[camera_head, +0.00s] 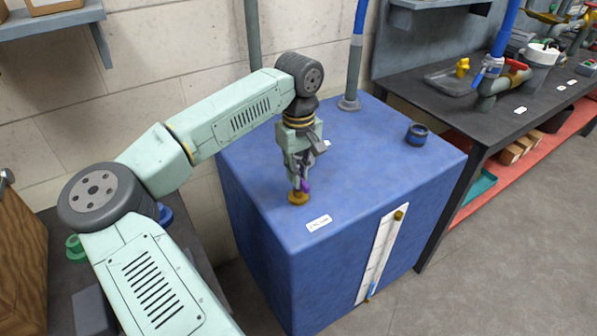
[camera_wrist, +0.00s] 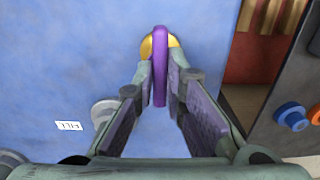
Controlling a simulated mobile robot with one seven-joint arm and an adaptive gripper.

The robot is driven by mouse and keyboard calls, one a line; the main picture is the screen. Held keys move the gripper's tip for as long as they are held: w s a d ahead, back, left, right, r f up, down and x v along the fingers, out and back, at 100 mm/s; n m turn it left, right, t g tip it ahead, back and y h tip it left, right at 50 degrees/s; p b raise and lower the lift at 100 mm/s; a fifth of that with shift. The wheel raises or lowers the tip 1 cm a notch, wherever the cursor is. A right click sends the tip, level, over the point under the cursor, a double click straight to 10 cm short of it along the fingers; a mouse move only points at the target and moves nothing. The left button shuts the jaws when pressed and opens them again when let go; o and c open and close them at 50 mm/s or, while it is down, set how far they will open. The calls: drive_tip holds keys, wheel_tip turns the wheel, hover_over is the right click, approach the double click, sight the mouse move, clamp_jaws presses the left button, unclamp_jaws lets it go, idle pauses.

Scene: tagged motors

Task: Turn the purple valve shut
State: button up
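The purple valve handle (camera_wrist: 160,48) is a thin flat lever on a round brass fitting (camera_wrist: 147,46). In the head view the handle (camera_head: 305,186) shows as a small purple patch above the brass base (camera_head: 298,199), near the front left edge of the blue tank top (camera_head: 370,150). My gripper (camera_head: 300,182) points down over it. In the wrist view my fingertips (camera_wrist: 160,78) sit on both sides of the lever and appear to touch it, with the lever's near end between them. My fingers hide much of the handle in the head view.
A workbench (camera_head: 500,110) with pipes is farther right.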

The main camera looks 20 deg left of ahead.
clamp_jaws()
drive_tip(key=n+b, duration=0.2)
drive_tip(key=n, duration=0.1)
drive_tip(key=shift+f, duration=0.15)
drive_tip(key=n+b, duration=0.3)
drive_tip(key=n, duration=0.2)
drive_tip(key=n+b, duration=0.2)
drive_tip(key=n, duration=0.3)
drive_tip(key=shift+n, duration=0.4)
drive_tip(key=shift+r+n+b, duration=0.2)
drive_tip(key=shift+n+b, duration=0.5)
drive_tip(key=shift+n, duration=1.4)
drive_tip(key=o, duration=0.5)
unclamp_jaws()
